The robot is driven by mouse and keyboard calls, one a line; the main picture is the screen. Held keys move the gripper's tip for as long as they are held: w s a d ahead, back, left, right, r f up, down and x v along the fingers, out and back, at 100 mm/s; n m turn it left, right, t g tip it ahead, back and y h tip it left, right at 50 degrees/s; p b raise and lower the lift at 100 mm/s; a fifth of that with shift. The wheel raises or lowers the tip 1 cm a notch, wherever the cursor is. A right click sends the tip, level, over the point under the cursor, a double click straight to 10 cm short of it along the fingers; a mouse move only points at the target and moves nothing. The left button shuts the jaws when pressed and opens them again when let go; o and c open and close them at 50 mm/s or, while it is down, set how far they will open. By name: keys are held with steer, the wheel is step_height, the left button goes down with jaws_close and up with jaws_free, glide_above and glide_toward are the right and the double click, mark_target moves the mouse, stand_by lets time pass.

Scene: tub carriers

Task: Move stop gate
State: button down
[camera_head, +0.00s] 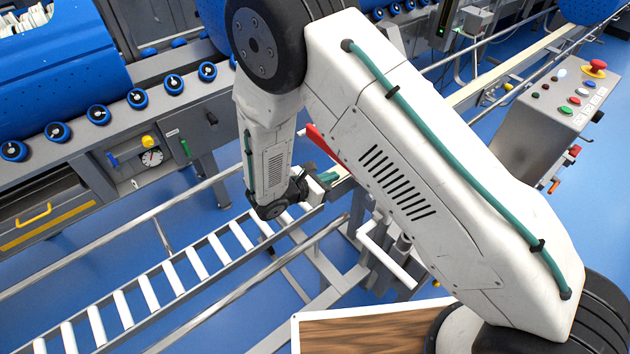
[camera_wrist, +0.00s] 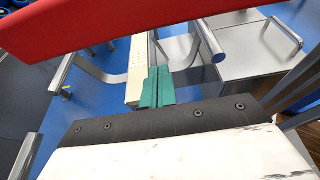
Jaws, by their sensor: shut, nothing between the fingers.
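A red bar (camera_head: 322,146), which looks like the stop gate, shows just beyond my forearm in the head view, partly hidden by my arm. In the wrist view the red bar (camera_wrist: 120,22) is large and slants across the top, close to the camera. My gripper (camera_wrist: 157,88) has teal fingers pressed together with nothing between them. In the head view my gripper (camera_head: 328,177) points right, below the red bar. In the wrist view the fingers are apart from the bar. Whether they touch the pale strip behind them I cannot tell.
A lane of white rollers (camera_head: 172,277) runs below my gripper between metal rails. A conveyor with blue rollers (camera_head: 99,114) and a blue tub (camera_head: 62,83) stands at left. A control panel (camera_head: 547,110) stands at right. A wood-topped surface (camera_head: 365,330) is at the bottom.

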steer(key=shift+d+r, duration=0.1)
steer(key=shift+r, duration=1.9)
